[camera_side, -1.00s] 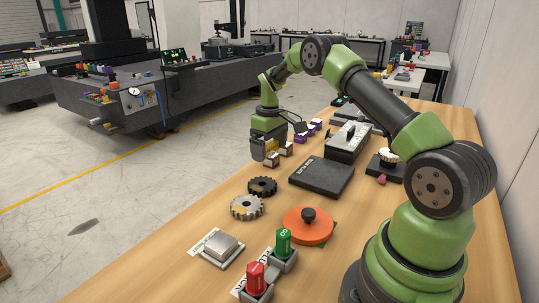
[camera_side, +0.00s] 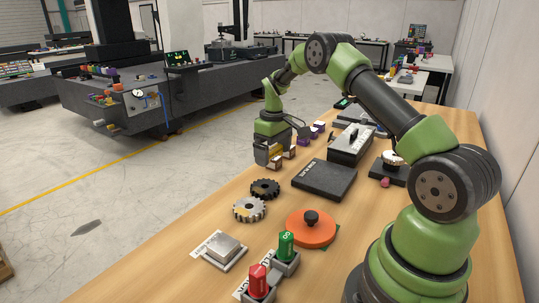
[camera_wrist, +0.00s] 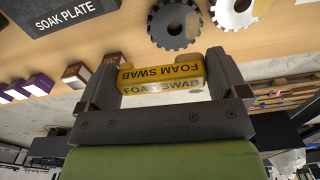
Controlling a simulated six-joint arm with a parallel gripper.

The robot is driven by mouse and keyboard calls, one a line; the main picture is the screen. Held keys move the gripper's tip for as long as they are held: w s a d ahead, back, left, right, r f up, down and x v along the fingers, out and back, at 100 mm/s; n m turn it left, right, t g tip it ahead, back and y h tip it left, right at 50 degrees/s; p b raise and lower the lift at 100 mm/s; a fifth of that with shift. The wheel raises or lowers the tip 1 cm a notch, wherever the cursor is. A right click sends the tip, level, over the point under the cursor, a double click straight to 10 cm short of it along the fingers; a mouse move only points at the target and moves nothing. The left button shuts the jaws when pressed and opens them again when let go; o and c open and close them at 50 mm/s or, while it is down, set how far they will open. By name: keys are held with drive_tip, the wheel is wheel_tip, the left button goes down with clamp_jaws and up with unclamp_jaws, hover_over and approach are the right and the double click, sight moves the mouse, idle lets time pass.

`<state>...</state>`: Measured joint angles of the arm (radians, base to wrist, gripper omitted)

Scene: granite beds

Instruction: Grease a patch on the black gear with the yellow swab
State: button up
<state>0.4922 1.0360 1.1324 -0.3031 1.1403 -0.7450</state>
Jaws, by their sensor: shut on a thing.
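My gripper (camera_side: 271,161) is above the table, behind the black gear in the side view. It is shut on the yellow swab (camera_wrist: 160,78), marked FOAM SWAB, which lies across between the two fingers in the wrist view. The black gear (camera_side: 265,189) lies flat on the wooden table, in front of my gripper and apart from it. It also shows at the top of the wrist view (camera_wrist: 174,25), apart from the swab. In the side view the swab is mostly hidden by the gripper.
A silver gear (camera_side: 250,210) lies just in front of the black one. The dark soak plate (camera_side: 325,180) is to the right. Small blocks (camera_wrist: 76,74) stand near my gripper. An orange disc with a knob (camera_side: 311,229) is nearer the camera.

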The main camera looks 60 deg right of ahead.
sight(269, 190)
drive_tip(key=shift+s+a+f, duration=0.3)
drive_tip(key=shift+s+f, duration=0.05)
drive_tip(key=shift+f, duration=0.65)
drive_tip(key=f, duration=0.2)
drive_tip(key=a+f, duration=0.1)
drive_tip(key=f, duration=0.1)
drive_tip(key=shift+f, duration=0.1)
drive_tip(key=shift+w+a, duration=0.1)
drive_tip(key=shift+a, duration=0.6)
drive_tip(key=shift+f, duration=0.7)
